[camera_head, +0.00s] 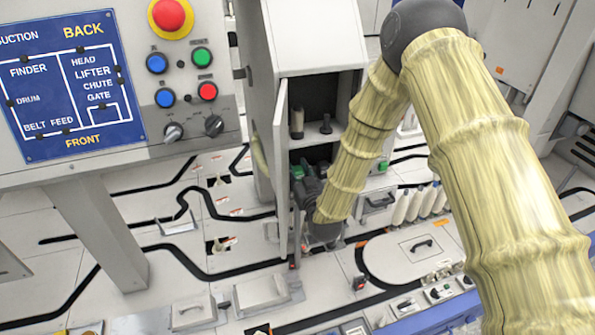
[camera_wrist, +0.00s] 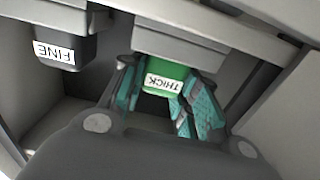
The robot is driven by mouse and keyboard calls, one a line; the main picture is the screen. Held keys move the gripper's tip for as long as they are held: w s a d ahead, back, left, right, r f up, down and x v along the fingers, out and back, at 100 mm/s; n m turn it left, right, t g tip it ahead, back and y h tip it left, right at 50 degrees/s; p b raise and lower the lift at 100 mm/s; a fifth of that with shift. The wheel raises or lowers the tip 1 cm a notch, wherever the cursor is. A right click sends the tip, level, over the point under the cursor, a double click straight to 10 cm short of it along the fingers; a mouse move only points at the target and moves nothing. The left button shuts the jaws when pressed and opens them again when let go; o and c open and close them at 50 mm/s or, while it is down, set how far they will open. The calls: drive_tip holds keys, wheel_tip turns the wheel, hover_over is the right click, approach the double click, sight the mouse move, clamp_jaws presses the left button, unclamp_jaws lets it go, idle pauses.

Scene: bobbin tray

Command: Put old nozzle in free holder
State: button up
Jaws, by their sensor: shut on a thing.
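A green nozzle with a white label reading THICK (camera_wrist: 165,72) shows in the wrist view, upside down, against the underside of a grey block (camera_wrist: 180,46). My gripper (camera_wrist: 163,84) has its teal-padded fingers shut on its two sides. A black block labelled FINE (camera_wrist: 62,50) is to its left, apart from my fingers. In the head view, my gripper (camera_head: 298,178) is at the lower compartment of the open cabinet (camera_head: 320,38), with the nozzle mostly hidden. On the shelf above stand a dark cylinder (camera_head: 296,122) and a thinner dark peg (camera_head: 326,125).
The open cabinet door (camera_head: 281,165) stands close left of my gripper. A control panel (camera_head: 190,62) with buttons and a red knob is at the left. Several white bobbins (camera_head: 420,203) stand right of my wrist. White machine decks with black belt tracks lie below.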

drive_tip(key=o, duration=1.1)
drive_tip(key=shift+v, duration=4)
drive_tip(key=s+d+f+m+g+h+p, duration=0.1)
drive_tip(key=s+d+f+g+h+p, duration=0.1)
drive_tip(key=s+d+f+g, duration=0.45)
drive_tip(key=s+d+f+m+g+h+p, duration=0.1)
drive_tip(key=s+d+f+g+p, duration=0.15)
drive_tip(key=s+f, duration=0.7)
drive_tip(key=s+d+f+g+h+p, duration=0.1)
drive_tip(key=s+d+f+g, duration=0.1)
drive_tip(key=s, duration=0.7)
drive_tip(key=s+d+f+m+g+p, duration=0.1)
drive_tip(key=s+d+g, duration=0.2)
drive_tip(key=s, duration=0.6)
drive_tip(key=s+d+f+m+g+h+p, duration=0.1)
drive_tip(key=s+d+f+g, duration=0.1)
drive_tip(key=s+d, duration=0.4)
drive_tip(key=s+g, duration=0.1)
drive_tip(key=s, duration=0.2)
drive_tip(key=shift+s+f+h, duration=0.3)
drive_tip(key=shift+s+f, duration=0.05)
